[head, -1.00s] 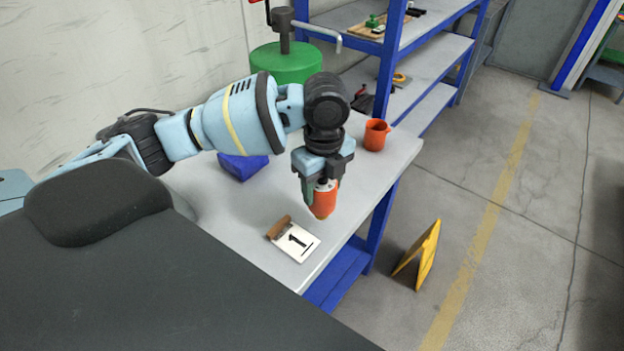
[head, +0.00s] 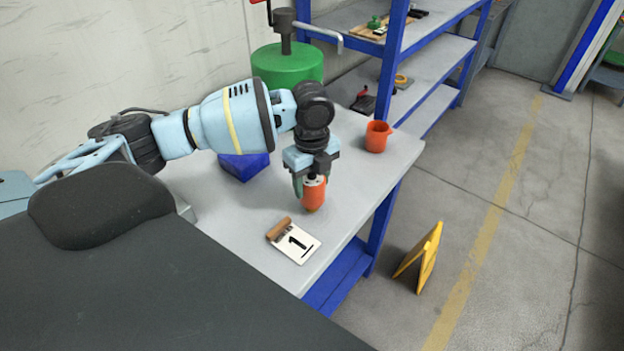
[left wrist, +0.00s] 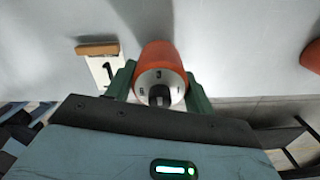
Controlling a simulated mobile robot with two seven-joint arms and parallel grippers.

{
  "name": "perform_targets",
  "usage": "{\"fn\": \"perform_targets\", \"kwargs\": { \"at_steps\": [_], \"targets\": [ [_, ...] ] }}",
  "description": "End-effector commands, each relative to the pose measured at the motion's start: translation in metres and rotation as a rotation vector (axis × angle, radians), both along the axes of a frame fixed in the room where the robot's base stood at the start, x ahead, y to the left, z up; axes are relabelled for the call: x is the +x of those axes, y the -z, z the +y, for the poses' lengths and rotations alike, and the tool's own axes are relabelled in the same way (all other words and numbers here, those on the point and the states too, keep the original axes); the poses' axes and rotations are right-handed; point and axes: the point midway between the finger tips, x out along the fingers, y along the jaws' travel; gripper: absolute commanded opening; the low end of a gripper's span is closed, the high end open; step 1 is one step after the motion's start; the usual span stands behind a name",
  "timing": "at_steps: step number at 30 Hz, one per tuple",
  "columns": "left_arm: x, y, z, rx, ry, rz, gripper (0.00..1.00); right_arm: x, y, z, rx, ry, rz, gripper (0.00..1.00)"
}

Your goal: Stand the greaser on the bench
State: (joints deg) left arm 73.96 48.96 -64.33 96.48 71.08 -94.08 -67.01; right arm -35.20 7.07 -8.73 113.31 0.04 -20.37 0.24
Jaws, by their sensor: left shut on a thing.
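The greaser (head: 314,195) is an orange, rounded body with a white, numbered end and a dark knob. My left gripper (head: 313,180) points down and is shut on it around the white end. The greaser hangs roughly upright, over the bench (head: 352,195) near its right edge. Whether its lower end touches the bench top cannot be told. The left wrist view shows the greaser (left wrist: 157,62) between the green fingers (left wrist: 160,88), with the numbered end facing the camera. My right gripper is not in view.
A card marked 1 (head: 296,244) with a brown block lies in front of the greaser. An orange jug (head: 377,137) stands behind right, a blue block (head: 240,167) left. A green drum (head: 285,66) stands further back. A yellow folding sign (head: 428,258) stands on the floor.

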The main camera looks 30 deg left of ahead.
Motion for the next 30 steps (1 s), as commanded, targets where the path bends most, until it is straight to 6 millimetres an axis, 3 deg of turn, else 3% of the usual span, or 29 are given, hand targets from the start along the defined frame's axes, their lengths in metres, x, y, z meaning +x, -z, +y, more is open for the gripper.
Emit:
{"fn": "perform_targets", "kwargs": {
  "at_steps": [9, 10, 15, 25, 30],
  "targets": [
    [0.000, 0.002, 0.000, -0.001, 0.000, -0.002, 0.23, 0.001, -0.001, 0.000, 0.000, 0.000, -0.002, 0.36],
    [0.000, 0.002, 0.000, 0.001, -0.001, -0.001, 0.56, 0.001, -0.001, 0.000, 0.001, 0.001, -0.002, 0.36],
    [0.000, 0.002, 0.000, 0.000, 0.000, -0.001, 0.75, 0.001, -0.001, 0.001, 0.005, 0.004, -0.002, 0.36],
    [0.000, -0.002, 0.000, -0.001, 0.000, -0.003, 0.75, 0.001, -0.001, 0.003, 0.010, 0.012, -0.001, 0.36],
    [0.001, -0.024, 0.000, -0.001, -0.001, -0.007, 0.75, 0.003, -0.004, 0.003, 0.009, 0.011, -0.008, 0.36]
  ]
}}
